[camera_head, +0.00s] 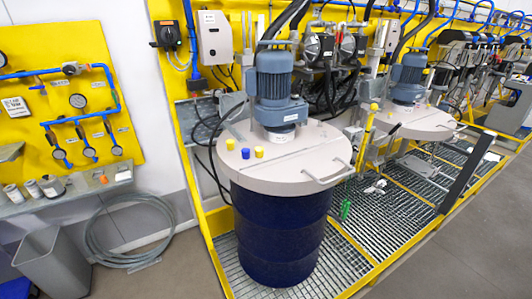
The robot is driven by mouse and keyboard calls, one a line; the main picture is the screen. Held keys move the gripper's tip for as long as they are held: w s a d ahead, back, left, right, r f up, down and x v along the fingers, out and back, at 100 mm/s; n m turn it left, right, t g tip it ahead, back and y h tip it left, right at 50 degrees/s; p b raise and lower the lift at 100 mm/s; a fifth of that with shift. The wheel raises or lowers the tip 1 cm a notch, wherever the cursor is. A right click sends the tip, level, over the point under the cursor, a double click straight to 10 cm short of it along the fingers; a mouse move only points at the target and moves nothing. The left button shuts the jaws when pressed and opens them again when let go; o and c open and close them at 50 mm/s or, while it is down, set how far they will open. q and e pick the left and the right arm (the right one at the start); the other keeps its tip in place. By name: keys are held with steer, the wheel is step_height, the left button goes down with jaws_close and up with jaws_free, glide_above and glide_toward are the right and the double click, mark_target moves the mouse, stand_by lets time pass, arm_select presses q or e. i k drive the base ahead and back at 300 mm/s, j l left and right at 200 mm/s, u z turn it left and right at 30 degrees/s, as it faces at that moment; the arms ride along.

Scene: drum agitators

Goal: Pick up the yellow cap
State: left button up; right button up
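Two small yellow caps sit on top of the pale round drum lid (290,178), near its left edge. One yellow cap (230,144) is farther back and to the left. The other yellow cap (259,152) is nearer the lid's middle. A blue cap (245,153) stands between them. The lid covers a dark blue drum (280,235). Neither of my grippers is in view.
A blue-grey motor (275,85) rises from the lid beside the caps. A bar handle (330,175) sticks out at the lid's front right. The drum stands on a metal grating (370,225) with yellow edges. A grey bin (52,262) and coiled hose (130,225) are at left.

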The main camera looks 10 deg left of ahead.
mark_target(258, 151)
steer(key=k+j+z, duration=0.1)
steer(key=j+z, duration=0.15)
steer(key=k+j+z, duration=0.25)
steer(key=j, duration=0.2)
steer(key=k+j+z, duration=0.1)
steer(key=j+z, duration=0.15)
steer(key=k+j+z, duration=0.45)
steer(key=j, duration=0.15)
steer(key=k+j+z, duration=0.3)
steer(key=j+z, duration=0.15)
steer(key=j, duration=0.15)
steer(key=k+j+z, duration=0.5)
steer(key=i+l, duration=0.05)
steer(key=l, duration=0.05)
